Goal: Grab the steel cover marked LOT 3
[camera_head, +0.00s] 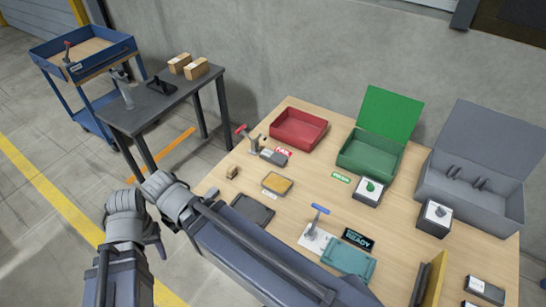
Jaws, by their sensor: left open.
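The steel cover marked LOT 3 cannot be picked out for certain, as no such marking is readable. A small grey metal piece (272,156) lies by the red label on the wooden table (310,185). A dark box with a pale top and a grey piece on it (435,215) stands at the right, before the grey bin. My right gripper is not in view.
A red tray (299,128), an open green box (371,155) and an open grey bin (470,190) line the back. A blue-handled clamp (318,220), a teal tray (348,260) and a yellow upright panel (430,278) stand nearer. A dark side table (160,100) is at left.

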